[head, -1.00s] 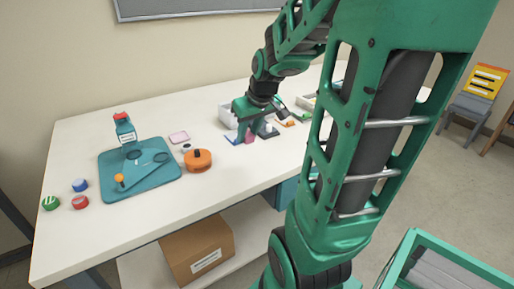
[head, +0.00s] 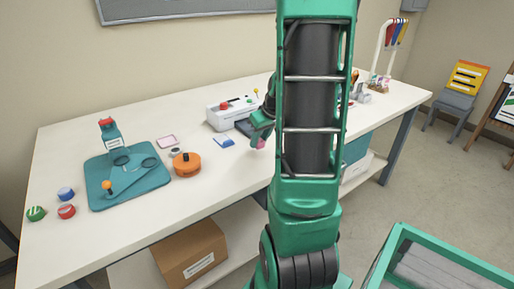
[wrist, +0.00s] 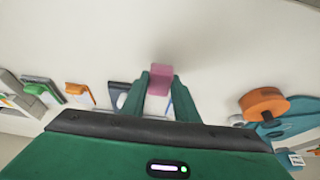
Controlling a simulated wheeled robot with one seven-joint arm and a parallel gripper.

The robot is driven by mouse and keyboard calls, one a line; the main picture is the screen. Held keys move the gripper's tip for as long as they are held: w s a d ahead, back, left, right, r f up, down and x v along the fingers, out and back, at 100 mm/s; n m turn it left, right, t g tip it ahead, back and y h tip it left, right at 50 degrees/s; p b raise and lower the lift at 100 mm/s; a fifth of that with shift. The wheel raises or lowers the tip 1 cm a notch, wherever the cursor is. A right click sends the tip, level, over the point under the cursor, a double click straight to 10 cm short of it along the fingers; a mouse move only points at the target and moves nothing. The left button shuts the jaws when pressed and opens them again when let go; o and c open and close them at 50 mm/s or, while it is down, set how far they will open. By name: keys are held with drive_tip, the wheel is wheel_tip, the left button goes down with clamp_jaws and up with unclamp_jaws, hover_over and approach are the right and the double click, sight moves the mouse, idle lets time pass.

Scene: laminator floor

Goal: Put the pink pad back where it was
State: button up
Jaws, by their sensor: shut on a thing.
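The pink pad (wrist: 159,80) is pinched between the fingertips of my gripper (wrist: 160,88) in the wrist view. In the head view a pink end of the pad (head: 261,143) shows below my green gripper (head: 260,138), over the table's middle. My arm hides much of the gripper there. Whether the pad touches the table is hard to tell. A blue pad (head: 224,141) lies just left of the gripper. In the wrist view an orange pad (wrist: 79,95) and a green pad (wrist: 42,90) lie to the left.
A white box-like machine (head: 228,115) stands behind the gripper. The table (head: 222,178) is bare in front of the blue pad.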

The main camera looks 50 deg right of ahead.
sight(260, 148)
drive_tip(key=shift+f, duration=1.55)
drive_tip(key=shift+s+f, duration=0.15)
drive_tip(key=shift+f, duration=0.1)
